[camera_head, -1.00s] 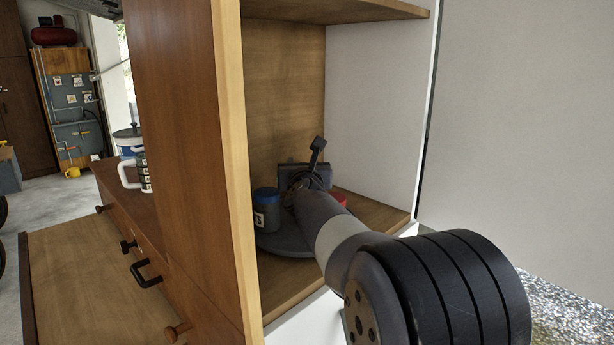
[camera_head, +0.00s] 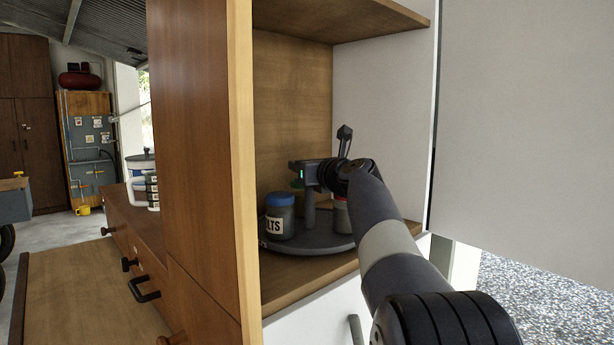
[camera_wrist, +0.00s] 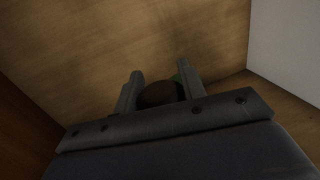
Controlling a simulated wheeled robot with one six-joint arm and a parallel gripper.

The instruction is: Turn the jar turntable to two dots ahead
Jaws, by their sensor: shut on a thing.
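The jar turntable (camera_head: 300,246) is a round dark grey tray on the cabinet shelf. On it stand a jar with a blue lid (camera_head: 280,216), its label partly reading "LTS", and a jar with a red lid (camera_head: 341,216), partly behind my arm. A grey post (camera_head: 310,213) rises between the jars. My gripper (camera_head: 298,178) is at the top of the post. In the wrist view, my gripper (camera_wrist: 158,88) has its fingers on either side of a round brown knob (camera_wrist: 158,95) and is shut on it. No dots can be made out.
The wooden cabinet side (camera_head: 200,160) stands close on the left of the turntable, and a white inner wall (camera_head: 382,130) on the right. A shelf board (camera_head: 345,18) hangs above. A large white panel (camera_head: 525,130) stands at the right.

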